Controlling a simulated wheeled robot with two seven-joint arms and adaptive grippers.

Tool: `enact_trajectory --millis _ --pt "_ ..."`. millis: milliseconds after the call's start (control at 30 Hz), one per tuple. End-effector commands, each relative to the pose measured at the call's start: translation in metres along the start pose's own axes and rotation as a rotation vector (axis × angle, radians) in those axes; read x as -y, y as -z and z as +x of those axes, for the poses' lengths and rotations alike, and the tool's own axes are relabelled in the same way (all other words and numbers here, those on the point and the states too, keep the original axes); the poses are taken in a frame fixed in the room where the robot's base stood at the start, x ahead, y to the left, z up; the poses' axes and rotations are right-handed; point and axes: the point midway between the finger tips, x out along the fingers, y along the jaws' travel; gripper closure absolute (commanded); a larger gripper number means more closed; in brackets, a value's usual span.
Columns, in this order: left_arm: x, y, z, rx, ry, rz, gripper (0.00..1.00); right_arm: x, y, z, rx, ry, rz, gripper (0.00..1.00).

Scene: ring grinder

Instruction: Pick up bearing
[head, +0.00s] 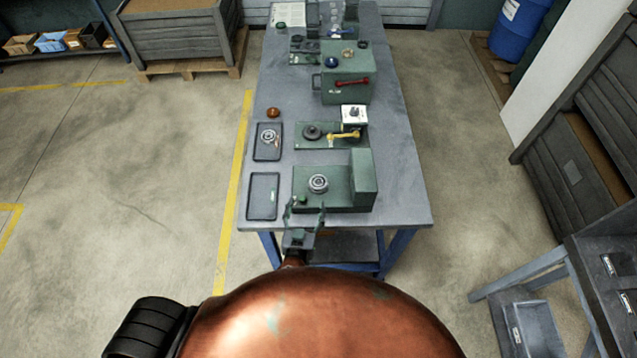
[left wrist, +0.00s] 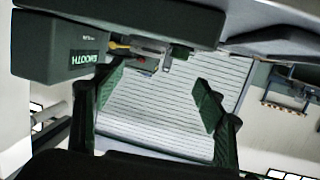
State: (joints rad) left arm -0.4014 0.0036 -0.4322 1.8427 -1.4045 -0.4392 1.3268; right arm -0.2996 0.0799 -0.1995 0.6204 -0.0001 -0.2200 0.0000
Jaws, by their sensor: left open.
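One silver ring-shaped bearing (head: 268,136) lies in the upper dark tray (head: 259,156) on the table's left side. Another silver ring, which looks like a bearing (head: 318,183), sits on top of the nearest green machine (head: 362,180). My left gripper (head: 305,210) is open and empty at the front edge of this machine, just short of the ring on it. In the left wrist view its fingers (left wrist: 165,98) stand apart with nothing between them. No bearing shows in that view. My right gripper is not in view.
An empty dark tray (head: 263,197) lies left of the nearest machine. Behind are a green fixture with a yellow handle (head: 344,135) and a green box with a red handle (head: 352,82).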

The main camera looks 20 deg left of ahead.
Motion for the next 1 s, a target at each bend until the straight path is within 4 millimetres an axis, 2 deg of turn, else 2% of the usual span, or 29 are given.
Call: enact_trajectory --millis 33,167,400,667,900,1000 --pt "-0.011 0.000 0.001 -0.008 -0.024 0.002 0.35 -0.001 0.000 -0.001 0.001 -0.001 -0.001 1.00" --pt "-0.022 0.002 0.014 -0.017 -0.049 0.002 0.35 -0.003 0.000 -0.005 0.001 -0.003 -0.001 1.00" --pt "-0.023 0.003 0.055 -0.016 -0.046 0.002 0.35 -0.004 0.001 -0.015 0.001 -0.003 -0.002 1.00" --pt "-0.023 0.001 0.075 -0.015 -0.045 0.002 0.35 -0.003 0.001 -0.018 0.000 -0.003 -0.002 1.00" --pt "-0.025 0.003 0.109 -0.016 -0.044 0.003 0.35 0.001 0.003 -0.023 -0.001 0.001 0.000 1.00" --pt "-0.025 0.003 0.117 -0.015 -0.044 0.001 0.35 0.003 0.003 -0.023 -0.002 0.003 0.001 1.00"
